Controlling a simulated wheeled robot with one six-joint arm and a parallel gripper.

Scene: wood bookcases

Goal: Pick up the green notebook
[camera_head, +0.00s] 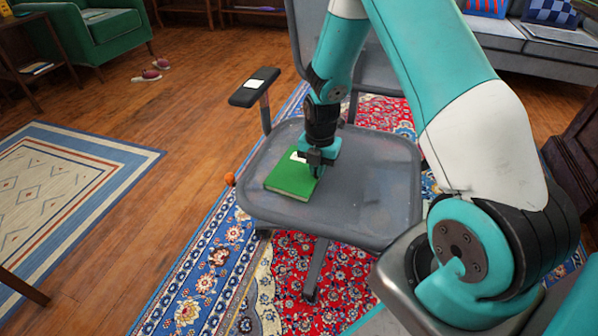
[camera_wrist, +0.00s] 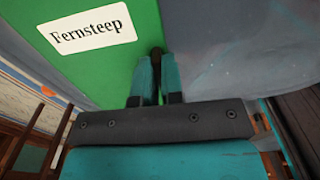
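The green notebook (camera_head: 291,178) lies flat on the grey seat of an office chair. In the wrist view the notebook (camera_wrist: 88,78) fills the upper left, with a white label reading "Fernsteep". My gripper (camera_head: 317,170) points down at the notebook's right edge. In the wrist view my gripper's teal fingers (camera_wrist: 156,75) are close together at that edge, with dark tips beyond. The narrow gap between them is dark, so I cannot tell whether the edge is between them or whether they grip it.
The chair seat (camera_head: 375,185) is bare right of the notebook. A chair armrest (camera_head: 254,87) rises behind left. A small orange ball (camera_head: 230,179) lies on the floor left of the chair. A patterned rug (camera_head: 215,260) lies underneath. A green armchair (camera_head: 95,30) and grey sofa (camera_head: 525,60) stand behind.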

